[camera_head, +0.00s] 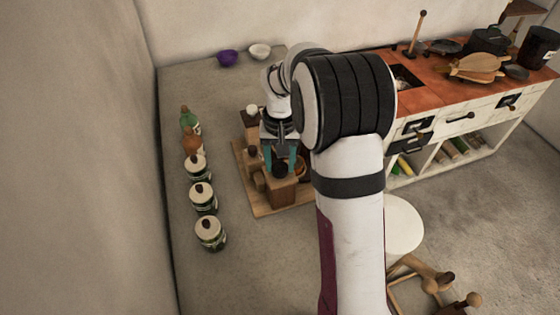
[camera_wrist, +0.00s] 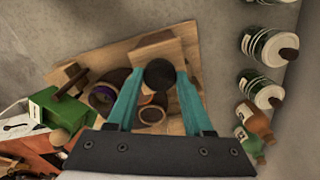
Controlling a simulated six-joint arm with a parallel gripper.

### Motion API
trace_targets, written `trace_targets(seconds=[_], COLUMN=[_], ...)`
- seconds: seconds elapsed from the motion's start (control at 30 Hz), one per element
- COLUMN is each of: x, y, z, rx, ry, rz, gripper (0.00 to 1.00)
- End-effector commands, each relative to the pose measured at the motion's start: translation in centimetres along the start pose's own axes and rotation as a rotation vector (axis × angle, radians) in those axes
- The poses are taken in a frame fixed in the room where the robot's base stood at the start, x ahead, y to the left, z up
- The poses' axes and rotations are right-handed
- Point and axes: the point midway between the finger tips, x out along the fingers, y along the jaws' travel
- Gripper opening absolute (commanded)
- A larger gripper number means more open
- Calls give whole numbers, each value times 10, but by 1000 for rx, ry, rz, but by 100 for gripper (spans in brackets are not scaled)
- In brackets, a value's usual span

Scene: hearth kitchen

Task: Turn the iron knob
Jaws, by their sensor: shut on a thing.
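The iron knob (camera_wrist: 160,74) is a dark round knob on a wooden block (camera_wrist: 157,45) at one end of a wooden board. In the wrist view it lies between the tips of my teal fingers. My gripper (camera_wrist: 159,80) is shut on it, one finger on each side. In the head view the knob (camera_head: 280,171) shows dark between the fingers, above the block (camera_head: 281,190). My gripper (camera_head: 280,164) points down at it there. The fingers hide parts of the knob's sides.
The wooden board (camera_head: 262,208) also carries brown round pieces (camera_wrist: 152,108) close to the fingers. A green box (camera_wrist: 62,108) is near its other side. Several jars (camera_head: 203,198) and bottles (camera_head: 190,122) line the left. Purple (camera_head: 227,58) and white (camera_head: 260,51) bowls sit behind.

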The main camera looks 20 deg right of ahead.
Motion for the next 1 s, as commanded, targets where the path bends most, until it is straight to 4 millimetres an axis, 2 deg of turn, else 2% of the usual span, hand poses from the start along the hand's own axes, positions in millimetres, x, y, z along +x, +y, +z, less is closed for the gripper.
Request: trace_targets(seconds=[0.5,1.0], x=[-1,-1], y=[0,0], z=[0,-1], rx=[424,589], ry=[2,2], rz=[-1,-1], gripper=[0,0])
